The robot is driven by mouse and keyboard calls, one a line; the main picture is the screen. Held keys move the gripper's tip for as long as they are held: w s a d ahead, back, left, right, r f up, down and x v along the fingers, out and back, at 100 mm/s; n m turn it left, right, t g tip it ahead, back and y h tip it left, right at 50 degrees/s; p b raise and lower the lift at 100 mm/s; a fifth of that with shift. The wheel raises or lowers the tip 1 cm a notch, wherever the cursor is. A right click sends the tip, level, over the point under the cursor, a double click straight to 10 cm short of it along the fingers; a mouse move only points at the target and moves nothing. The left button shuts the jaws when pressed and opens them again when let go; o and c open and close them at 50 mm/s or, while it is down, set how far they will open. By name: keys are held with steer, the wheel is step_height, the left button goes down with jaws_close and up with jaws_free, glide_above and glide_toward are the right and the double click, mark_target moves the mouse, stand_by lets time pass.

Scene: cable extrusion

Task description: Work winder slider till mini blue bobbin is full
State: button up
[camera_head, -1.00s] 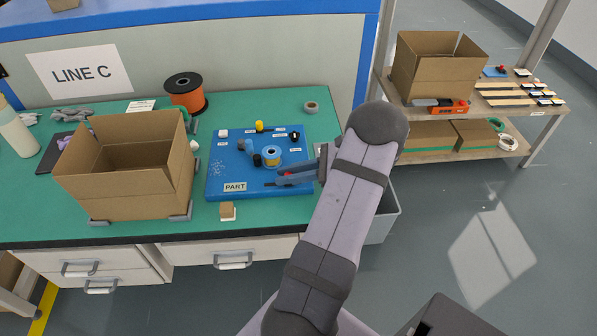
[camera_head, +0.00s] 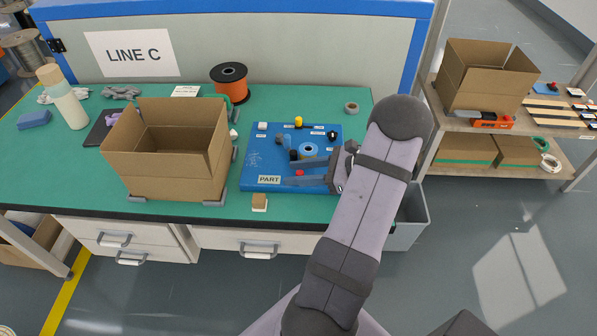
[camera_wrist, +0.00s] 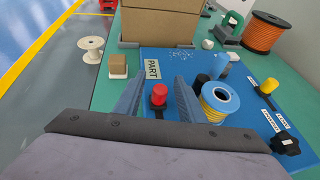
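The blue winder board (camera_head: 255,172), marked PART, lies on the green bench. The mini blue bobbin (camera_head: 308,150) stands on it; in the wrist view the bobbin (camera_wrist: 220,98) has yellow-orange cable wound below its blue top flange. How full it is cannot be told. A red knob (camera_wrist: 159,95), apparently the slider's, stands left of the bobbin in the wrist view and also shows in the head view (camera_head: 299,173). My gripper (camera_wrist: 158,88) is open, its fingers on either side of the red knob with gaps between. The knob's base is partly hidden.
A yellow knob (camera_wrist: 269,86) and a black knob (camera_wrist: 285,143) stand on the board. An orange cable spool (camera_head: 229,82) stands behind it. An open cardboard box (camera_head: 170,175) is left of the board. A small block (camera_head: 259,202) lies in front. A tape roll (camera_head: 351,108) is behind right.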

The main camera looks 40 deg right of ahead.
steer(key=shift+s+d, duration=0.1)
steer(key=shift+b+v, duration=0.55)
steer(key=shift+v, duration=2.95)
steer(key=shift+s+d+f+b, duration=0.1)
steer(key=shift+s+f+b, duration=0.1)
steer(key=shift+b, duration=0.5)
steer(key=shift+r, duration=0.15)
steer(key=shift+p+x, duration=0.55)
steer(key=shift+x, duration=3.1)
steer(key=shift+d, duration=0.1)
jaws_close()
